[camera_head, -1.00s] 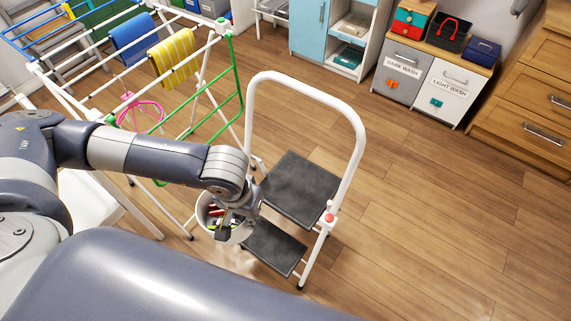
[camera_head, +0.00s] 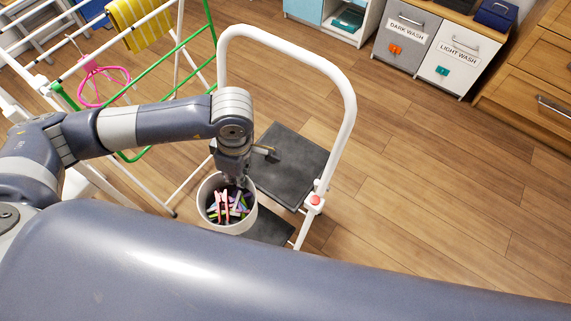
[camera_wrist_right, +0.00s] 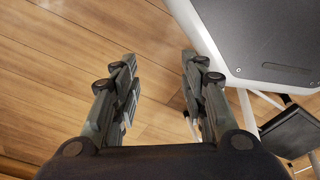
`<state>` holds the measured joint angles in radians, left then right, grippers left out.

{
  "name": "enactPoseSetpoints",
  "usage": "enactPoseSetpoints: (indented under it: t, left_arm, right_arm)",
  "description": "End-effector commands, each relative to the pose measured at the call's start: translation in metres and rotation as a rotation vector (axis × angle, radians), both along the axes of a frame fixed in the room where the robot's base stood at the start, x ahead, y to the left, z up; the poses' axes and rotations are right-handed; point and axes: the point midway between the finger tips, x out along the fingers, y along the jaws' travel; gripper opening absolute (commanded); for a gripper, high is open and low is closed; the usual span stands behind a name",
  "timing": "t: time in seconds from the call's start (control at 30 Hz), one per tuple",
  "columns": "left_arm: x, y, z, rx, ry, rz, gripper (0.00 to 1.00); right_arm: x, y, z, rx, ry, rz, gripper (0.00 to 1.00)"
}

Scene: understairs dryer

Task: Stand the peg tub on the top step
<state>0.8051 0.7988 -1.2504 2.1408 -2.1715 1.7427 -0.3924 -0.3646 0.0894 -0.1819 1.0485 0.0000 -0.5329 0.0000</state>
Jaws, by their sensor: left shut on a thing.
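The white peg tub (camera_head: 229,226) holds several coloured pegs and is near upright in the head view. My left gripper (camera_head: 238,184) is shut on the tub at its far rim; the fingertips are partly hidden. The tub is left of the top step (camera_head: 288,172), a dark tread on a white-framed step stool, and overlaps its near left corner in the picture. The tub also covers part of the lower step (camera_head: 274,231). I cannot tell its height against the top step. My right gripper (camera_wrist_right: 159,68) is open and empty in the right wrist view.
The stool's white hoop rail (camera_head: 343,92) arches over the top step. A drying rack (camera_head: 148,150) with a yellow striped towel (camera_head: 139,22) stands left. Laundry cabinets (camera_head: 430,45) and a wooden drawer unit (camera_head: 535,85) stand behind. The floor right of the stool is clear.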

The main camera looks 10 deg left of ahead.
Motion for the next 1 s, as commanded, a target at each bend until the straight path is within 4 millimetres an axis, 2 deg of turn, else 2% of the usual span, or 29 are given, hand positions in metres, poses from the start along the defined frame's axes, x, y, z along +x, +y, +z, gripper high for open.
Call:
enactPoseSetpoints:
  t: [0.03,0.37,1.0]
  left_arm:
    - [0.001,0.0,-0.012,0.0,0.002,0.087,0.0]
    - [0.007,0.006,-0.045,-0.004,0.008,0.719,0.0]
    - [0.012,0.025,-0.112,-0.018,0.011,1.929,0.0]
  right_arm:
    - [0.006,0.001,-0.007,0.0,-0.005,-0.001,0.4]
    - [0.036,0.006,-0.01,0.003,-0.025,-0.006,0.4]
    - [0.082,0.013,-0.003,0.008,-0.064,-0.014,0.4]
